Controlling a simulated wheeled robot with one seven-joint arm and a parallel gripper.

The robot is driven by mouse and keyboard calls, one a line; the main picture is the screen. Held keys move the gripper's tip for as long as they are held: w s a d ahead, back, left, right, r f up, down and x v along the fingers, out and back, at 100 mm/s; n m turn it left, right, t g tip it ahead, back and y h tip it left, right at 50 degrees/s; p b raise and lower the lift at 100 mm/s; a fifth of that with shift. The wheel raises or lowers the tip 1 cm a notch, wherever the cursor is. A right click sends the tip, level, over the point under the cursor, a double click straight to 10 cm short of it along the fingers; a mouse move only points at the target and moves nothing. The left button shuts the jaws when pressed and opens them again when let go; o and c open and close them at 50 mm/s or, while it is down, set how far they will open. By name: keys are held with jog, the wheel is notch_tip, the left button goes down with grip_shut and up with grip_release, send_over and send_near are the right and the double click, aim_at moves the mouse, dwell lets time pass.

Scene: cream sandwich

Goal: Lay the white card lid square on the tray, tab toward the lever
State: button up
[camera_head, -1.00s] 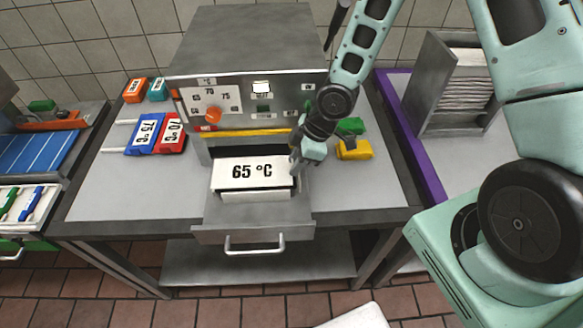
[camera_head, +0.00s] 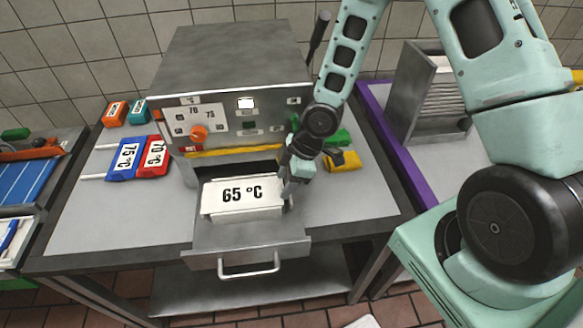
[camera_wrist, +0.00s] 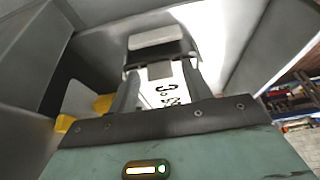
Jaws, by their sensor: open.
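The white card lid (camera_head: 242,192), marked "65 °C", lies over the tray (camera_head: 245,213) in the pulled-out drawer of the metal machine. It looks roughly in line with the tray; the fit at its far and right edges is hard to judge. My gripper (camera_head: 288,188) is low at the lid's right edge, with its jaws open. In the wrist view its two fingers (camera_wrist: 163,92) stand either side of part of the lid (camera_wrist: 167,84); contact cannot be told. A dark lever (camera_head: 318,35) rises at the machine's upper right. The lid's tab is not clearly visible.
The drawer handle (camera_head: 249,270) is at the front. Blue (camera_head: 128,160) and red (camera_head: 155,157) temperature tags lie left of the machine. A yellow block (camera_head: 343,161) and a green block (camera_head: 338,137) lie right of my gripper. A metal rack (camera_head: 425,95) stands farther right.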

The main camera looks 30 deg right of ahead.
jog(key=p+v, duration=0.3)
jog(key=v, duration=0.9)
jog(key=s+a+r+m+h, duration=0.1)
jog(key=s+a+r+m, duration=0.2)
jog(key=s+a+r, duration=0.2)
jog(key=s+a+r+m+g+h, duration=0.1)
jog(key=s+a+r+m+h, duration=0.1)
jog(key=s+a+r, duration=0.3)
jog(key=s+r+m, duration=0.1)
jog(key=s+r, duration=0.3)
jog(key=s, duration=0.4)
jog(key=shift+s+a+r+m+h, duration=0.3)
jog(key=shift+s+a+r+m, duration=0.05)
jog(key=shift+m, duration=0.05)
notch_tip(320, 180, down, 10)
jog(key=b, duration=1)
